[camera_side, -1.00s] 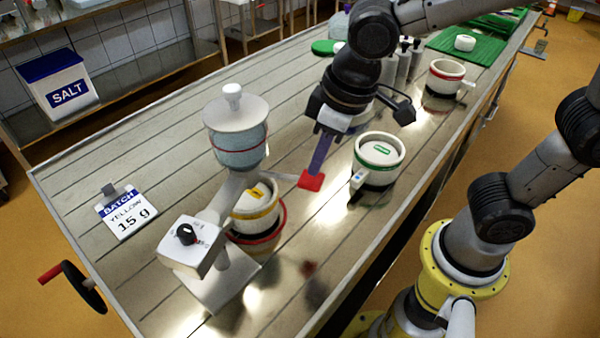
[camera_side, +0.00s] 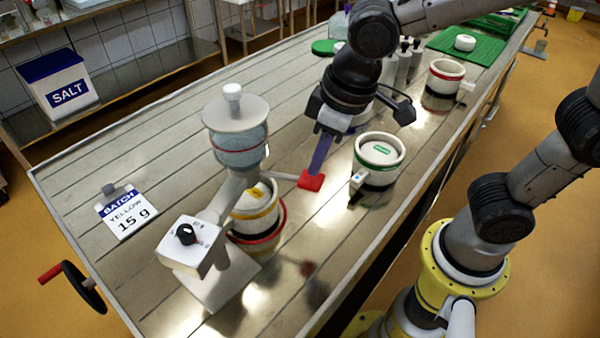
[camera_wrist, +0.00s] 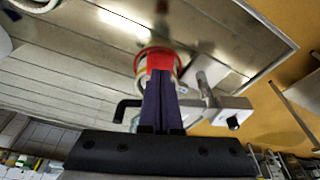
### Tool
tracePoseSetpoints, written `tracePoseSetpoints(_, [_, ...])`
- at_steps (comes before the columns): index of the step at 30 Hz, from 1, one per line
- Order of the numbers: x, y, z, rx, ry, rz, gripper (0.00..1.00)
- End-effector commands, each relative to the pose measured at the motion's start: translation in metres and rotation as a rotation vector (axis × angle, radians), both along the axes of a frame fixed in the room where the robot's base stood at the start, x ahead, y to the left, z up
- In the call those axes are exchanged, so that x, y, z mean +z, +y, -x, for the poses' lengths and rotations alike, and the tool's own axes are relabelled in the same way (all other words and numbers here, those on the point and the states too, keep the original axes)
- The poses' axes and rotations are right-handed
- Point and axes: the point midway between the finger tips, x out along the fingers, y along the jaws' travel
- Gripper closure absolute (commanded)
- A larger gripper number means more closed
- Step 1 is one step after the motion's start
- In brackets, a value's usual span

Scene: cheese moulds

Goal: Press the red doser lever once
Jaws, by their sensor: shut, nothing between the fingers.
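The doser (camera_side: 238,150) has a translucent hopper with a white lid and a grey arm. Its red lever (camera_side: 311,182) sticks out to the right on a thin grey rod. My gripper (camera_side: 317,172) is shut and empty, pointing down, its purple fingertips at the red lever's top. In the wrist view the fingertips (camera_wrist: 160,76) overlap the red lever (camera_wrist: 158,60). They look to be touching it, but the exact contact is hidden.
A yellow-marked white mould (camera_side: 262,214) stands under the doser in a red ring. A green-banded mould (camera_side: 375,178) stands close right of my gripper. A dial box (camera_side: 185,250) and batch card (camera_side: 127,218) are at the left.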

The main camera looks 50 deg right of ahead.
Motion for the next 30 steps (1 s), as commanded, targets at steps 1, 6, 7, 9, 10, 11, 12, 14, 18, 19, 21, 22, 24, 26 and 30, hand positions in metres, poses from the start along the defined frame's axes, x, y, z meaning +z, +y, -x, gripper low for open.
tracePoseSetpoints(1, [0.0, 0.0, 0.0, 0.0, 0.0, 0.0, 1.0])
tracePoseSetpoints(6, [0.0, 0.0, 0.0, 0.0, 0.0, 0.0, 1.0])
tracePoseSetpoints(7, [0.0, 0.0, 0.0, 0.0, 0.0, 0.0, 1.0])
tracePoseSetpoints(9, [0.0, 0.0, 0.0, 0.0, 0.0, 0.0, 1.0])
tracePoseSetpoints(10, [0.0, 0.0, 0.0, 0.0, 0.0, 0.0, 1.0])
tracePoseSetpoints(11, [0.0, 0.0, 0.0, 0.0, 0.0, 0.0, 1.0])
tracePoseSetpoints(12, [0.0, 0.0, 0.0, 0.0, 0.0, 0.0, 1.0])
tracePoseSetpoints(14, [-0.002, 0.0, 0.0, 0.0, 0.0, 0.0, 1.0])
tracePoseSetpoints(18, [-0.005, 0.0, 0.0, 0.0, 0.002, 0.001, 1.0])
tracePoseSetpoints(19, [-0.006, 0.0, 0.0, 0.0, 0.002, 0.002, 1.0])
tracePoseSetpoints(21, [-0.008, 0.0, 0.0, 0.0, 0.002, 0.002, 1.0])
tracePoseSetpoints(22, [-0.009, 0.0, 0.0, 0.0, 0.001, 0.0, 1.0])
tracePoseSetpoints(24, [-0.011, 0.0, 0.0, 0.0, 0.001, 0.0, 1.0])
tracePoseSetpoints(26, [-0.012, 0.0, 0.0, 0.0, 0.001, 0.0, 1.0])
tracePoseSetpoints(30, [-0.016, 0.0, 0.0, 0.0, 0.002, 0.002, 1.0])
